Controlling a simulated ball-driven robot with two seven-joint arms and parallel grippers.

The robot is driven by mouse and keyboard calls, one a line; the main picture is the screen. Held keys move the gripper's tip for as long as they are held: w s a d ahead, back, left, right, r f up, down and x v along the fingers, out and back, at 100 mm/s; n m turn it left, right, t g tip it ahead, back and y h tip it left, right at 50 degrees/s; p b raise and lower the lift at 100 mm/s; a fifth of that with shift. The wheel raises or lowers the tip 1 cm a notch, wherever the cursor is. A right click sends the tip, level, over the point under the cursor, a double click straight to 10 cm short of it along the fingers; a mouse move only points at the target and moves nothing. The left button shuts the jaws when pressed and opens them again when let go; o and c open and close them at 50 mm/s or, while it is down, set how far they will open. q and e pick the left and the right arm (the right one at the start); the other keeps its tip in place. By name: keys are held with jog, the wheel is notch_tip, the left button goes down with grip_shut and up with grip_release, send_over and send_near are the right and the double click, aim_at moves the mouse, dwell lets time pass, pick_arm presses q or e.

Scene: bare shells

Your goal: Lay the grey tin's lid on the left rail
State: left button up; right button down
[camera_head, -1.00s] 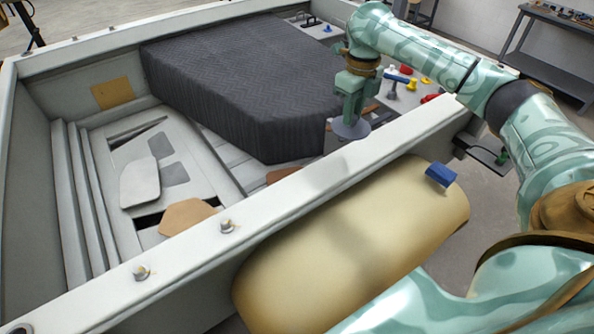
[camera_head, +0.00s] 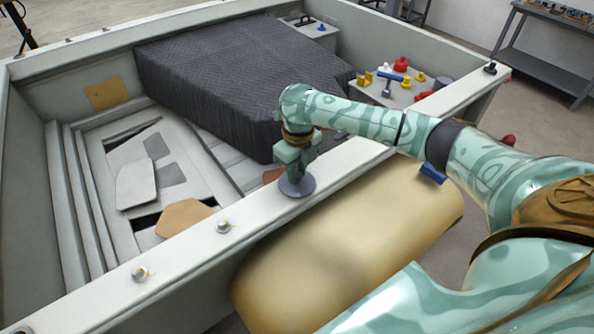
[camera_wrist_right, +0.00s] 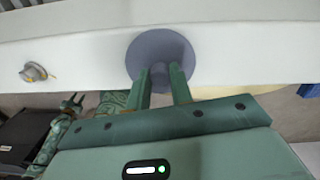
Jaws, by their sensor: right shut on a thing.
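The lid (camera_head: 297,188) is a flat dark grey disc with a small knob. My right gripper (camera_head: 296,172) is shut on the knob from above. The lid is level, over the pale near rail (camera_head: 352,157); whether it touches the rail I cannot tell. In the right wrist view the lid (camera_wrist_right: 160,52) overlaps the rail (camera_wrist_right: 240,50), with the fingers at its knob. A dark grey round tin (camera_head: 443,82) stands on the far right ledge, partly seen. A small forked teal part at the left of the wrist view looks like my left gripper (camera_wrist_right: 72,104); its jaw state is unclear.
Bolt heads (camera_head: 223,226) stick up from the near rail, left of the lid. Small coloured parts and a blue-handled tool (camera_head: 392,80) lie on the right ledge. A tan roll (camera_head: 345,240) lies below the rail.

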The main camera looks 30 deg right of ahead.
aim_at(298, 173)
jog(key=shift+f, duration=0.25)
jog(key=c, duration=1.2)
grip_release()
jog(key=shift+c, duration=0.2)
notch_tip(298, 173, up, 12)
jog(key=p, duration=0.1)
jog(key=shift+d, duration=0.25)
